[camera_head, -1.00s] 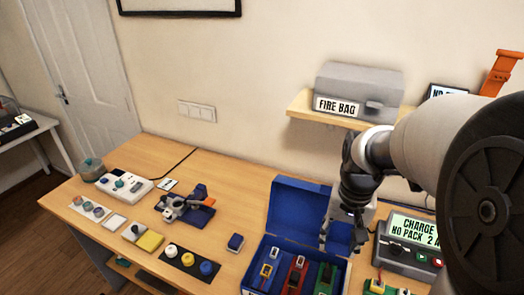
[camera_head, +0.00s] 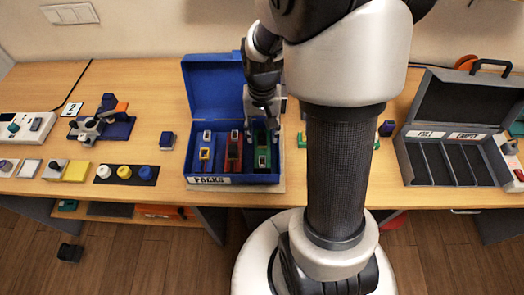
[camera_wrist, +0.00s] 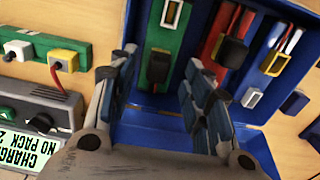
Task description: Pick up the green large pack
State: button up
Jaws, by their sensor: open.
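The green large pack (camera_head: 266,146) lies in the right compartment of the blue box (camera_head: 232,180) labelled PACKS. In the wrist view the green pack (camera_wrist: 168,30) shows its white-framed end and a black block, ahead of my fingers. My gripper (camera_head: 264,104) is over the box's right side, above the pack's far part. In the wrist view my gripper (camera_wrist: 160,62) is open and empty, with one finger towards each side of the pack's line. I cannot tell the exact height above the pack.
A red pack (camera_head: 234,150) and a blue pack (camera_head: 206,150) lie in the neighbouring compartments. The box's raised lid (camera_head: 210,85) stands behind. A green strip with plugs (camera_wrist: 60,52) and a grey charger (camera_wrist: 35,115) are close by. An open grey case (camera_head: 450,182) stands right.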

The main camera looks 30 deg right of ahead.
aim_at(262, 140)
jog(key=f, duration=0.1)
jog(key=f+b, duration=0.1)
jog(key=f, duration=0.1)
jog(key=f+b, duration=0.1)
jog(key=f, duration=0.1)
jog(key=shift+s+a, duration=0.15)
jog(key=shift+s, duration=0.1)
jog(key=shift+c, duration=0.5)
grip_shut()
